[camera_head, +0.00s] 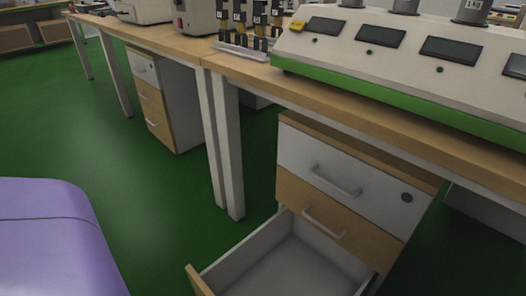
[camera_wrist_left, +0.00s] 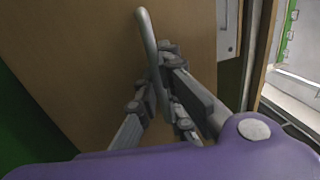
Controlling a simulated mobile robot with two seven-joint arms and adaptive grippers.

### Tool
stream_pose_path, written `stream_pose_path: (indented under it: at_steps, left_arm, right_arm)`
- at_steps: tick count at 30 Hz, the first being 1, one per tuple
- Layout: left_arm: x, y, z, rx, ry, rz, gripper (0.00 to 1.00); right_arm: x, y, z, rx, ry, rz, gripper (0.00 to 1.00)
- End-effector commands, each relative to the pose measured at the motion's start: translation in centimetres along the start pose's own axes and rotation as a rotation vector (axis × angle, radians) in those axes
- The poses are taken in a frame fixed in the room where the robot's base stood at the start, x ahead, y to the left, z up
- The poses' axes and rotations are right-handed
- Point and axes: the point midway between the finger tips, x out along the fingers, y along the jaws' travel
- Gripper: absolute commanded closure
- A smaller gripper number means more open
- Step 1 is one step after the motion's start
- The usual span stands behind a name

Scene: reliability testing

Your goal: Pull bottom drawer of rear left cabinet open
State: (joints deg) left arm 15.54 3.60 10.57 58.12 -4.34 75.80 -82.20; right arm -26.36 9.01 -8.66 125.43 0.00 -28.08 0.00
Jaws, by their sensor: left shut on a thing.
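In the head view a cabinet (camera_head: 338,175) stands under the bench, with a white top drawer and wood-faced lower drawers. Its bottom drawer (camera_head: 300,268) is pulled out, and its white, empty inside shows. The drawer's front is seen only from behind at its left end, so its handle is hidden there. In the left wrist view my left gripper (camera_wrist_left: 168,98) is shut on a grey bar handle (camera_wrist_left: 148,40) on a wood drawer front (camera_wrist_left: 80,55). My right gripper is in neither view.
A second cabinet (camera_head: 155,100), with its drawers shut, stands farther back on the left. White table legs (camera_head: 228,150) stand beside the nearer cabinet. Equipment (camera_head: 400,60) sits on the wooden bench. The green floor (camera_head: 110,160) left of the legs is clear.

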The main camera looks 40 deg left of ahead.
Motion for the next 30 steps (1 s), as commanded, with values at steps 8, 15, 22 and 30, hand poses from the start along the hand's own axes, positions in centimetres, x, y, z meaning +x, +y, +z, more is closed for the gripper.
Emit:
stream_pose_path:
  at_steps: [8, 15, 22, 30]
  left_arm:
    - [0.0, 0.0, 0.0, 0.001, 0.001, 0.001, 0.86]
    - [0.0, 0.0, 0.0, 0.001, 0.000, 0.001, 0.73]
    - [-0.3, 0.1, 0.0, 0.001, 0.000, 0.001, 0.73]
    - [-4.9, 0.1, 0.0, 0.000, -0.001, 0.006, 0.73]
  right_arm:
    - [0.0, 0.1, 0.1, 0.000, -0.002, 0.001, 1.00]
    - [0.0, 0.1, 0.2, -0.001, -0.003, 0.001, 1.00]
    - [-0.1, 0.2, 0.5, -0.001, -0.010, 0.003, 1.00]
    - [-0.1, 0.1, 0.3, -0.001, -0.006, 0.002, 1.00]
